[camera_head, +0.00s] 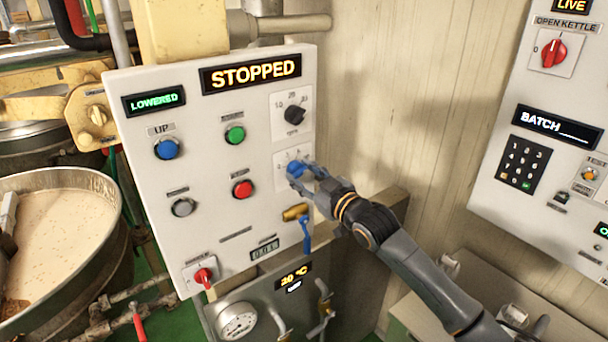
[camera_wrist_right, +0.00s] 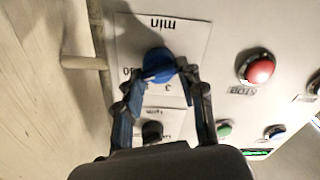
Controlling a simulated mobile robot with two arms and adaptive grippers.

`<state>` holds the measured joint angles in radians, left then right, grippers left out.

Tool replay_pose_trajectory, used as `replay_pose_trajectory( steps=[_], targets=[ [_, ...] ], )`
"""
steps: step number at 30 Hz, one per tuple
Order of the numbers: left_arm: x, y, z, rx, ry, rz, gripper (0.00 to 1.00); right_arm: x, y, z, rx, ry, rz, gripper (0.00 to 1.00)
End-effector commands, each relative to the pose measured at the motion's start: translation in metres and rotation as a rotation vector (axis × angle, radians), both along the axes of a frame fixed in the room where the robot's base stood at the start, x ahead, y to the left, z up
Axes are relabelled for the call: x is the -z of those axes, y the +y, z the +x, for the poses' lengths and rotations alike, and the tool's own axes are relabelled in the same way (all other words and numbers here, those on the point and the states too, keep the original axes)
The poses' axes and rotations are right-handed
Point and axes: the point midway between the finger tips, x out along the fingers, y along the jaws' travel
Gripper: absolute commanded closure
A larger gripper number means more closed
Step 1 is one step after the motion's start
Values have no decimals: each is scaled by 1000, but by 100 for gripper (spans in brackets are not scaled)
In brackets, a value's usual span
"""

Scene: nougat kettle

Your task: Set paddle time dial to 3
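The paddle time dial is a blue knob (camera_head: 295,169) on a white plate on the sloping white panel (camera_head: 215,130). In the right wrist view the knob (camera_wrist_right: 158,64) sits between my fingertips, with "min" printed upside down above it and a "3" below it. My right gripper (camera_head: 299,172) is at the dial, a fingertip on each side of the knob, seemingly touching both sides. The fingers hide part of the scale in the head view, and I cannot read where the dial points. My left gripper is not in view.
A black rpm dial (camera_head: 294,114) sits just above. Green (camera_head: 235,135) and red (camera_head: 243,188) buttons are to the left. A brass valve with a blue handle (camera_head: 306,235) is close below my gripper. A display reads "STOPPED" (camera_head: 250,73). A kettle (camera_head: 60,240) stands at left.

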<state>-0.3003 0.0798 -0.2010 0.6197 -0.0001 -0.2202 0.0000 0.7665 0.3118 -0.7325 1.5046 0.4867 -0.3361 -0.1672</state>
Motion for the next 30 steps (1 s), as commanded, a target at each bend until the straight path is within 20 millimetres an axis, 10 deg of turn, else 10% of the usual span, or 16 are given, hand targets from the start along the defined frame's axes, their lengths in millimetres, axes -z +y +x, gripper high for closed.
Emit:
replay_pose_trajectory(
  steps=[4,30],
  targets=[
    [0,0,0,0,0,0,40,0,0,0,0,0,0,94],
    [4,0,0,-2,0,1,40,1,1,-1,0,-282,-391,94]
  ],
)
